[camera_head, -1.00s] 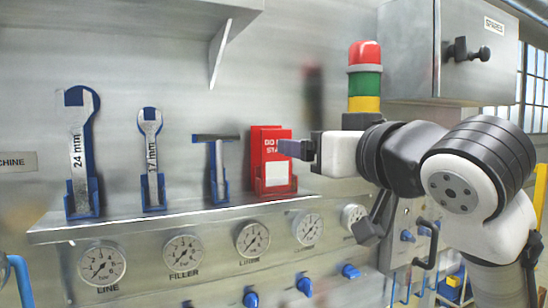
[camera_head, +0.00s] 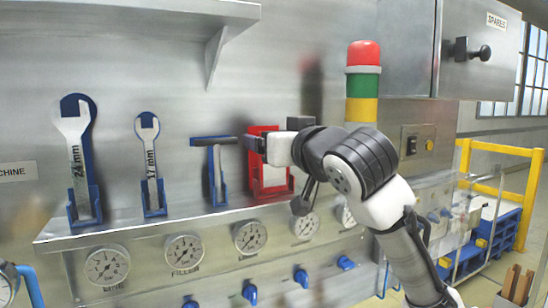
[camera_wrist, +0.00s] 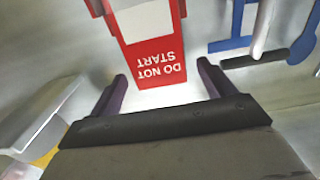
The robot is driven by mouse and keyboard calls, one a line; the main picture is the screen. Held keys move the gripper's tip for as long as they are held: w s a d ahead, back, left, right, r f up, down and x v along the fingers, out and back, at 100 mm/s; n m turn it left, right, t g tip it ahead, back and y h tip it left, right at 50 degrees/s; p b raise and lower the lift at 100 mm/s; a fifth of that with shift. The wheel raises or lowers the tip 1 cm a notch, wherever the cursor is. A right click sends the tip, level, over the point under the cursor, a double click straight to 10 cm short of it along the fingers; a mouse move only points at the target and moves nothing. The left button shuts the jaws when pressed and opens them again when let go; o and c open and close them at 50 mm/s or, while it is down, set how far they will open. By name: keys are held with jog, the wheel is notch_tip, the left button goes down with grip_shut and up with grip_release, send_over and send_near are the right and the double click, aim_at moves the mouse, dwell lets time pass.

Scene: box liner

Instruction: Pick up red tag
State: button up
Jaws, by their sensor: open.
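The red tag (camera_head: 268,180) has a white lower panel and stands in a red holder on the wall shelf, right of the T-shaped tool. My gripper (camera_head: 250,143) is in front of its upper part and hides some of it. In the wrist view the tag (camera_wrist: 150,45) appears upside down, with "DO NOT START" readable on its top band. My gripper's two dark fingers (camera_wrist: 162,76) are open and apart, one on each side of the tag's top edge. Nothing is held. I cannot tell the remaining depth between fingers and tag.
The T-shaped tool (camera_head: 216,170), a 17 mm wrench (camera_head: 149,155) and a 24 mm wrench (camera_head: 76,150) hang in blue holders to the left. Gauges (camera_head: 184,254) sit below the shelf (camera_head: 130,229). A red-green-yellow stack light (camera_head: 362,85) stands right of the tag.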

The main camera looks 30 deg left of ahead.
jog(key=c, duration=1.1)
jog(key=shift+o, duration=0.2)
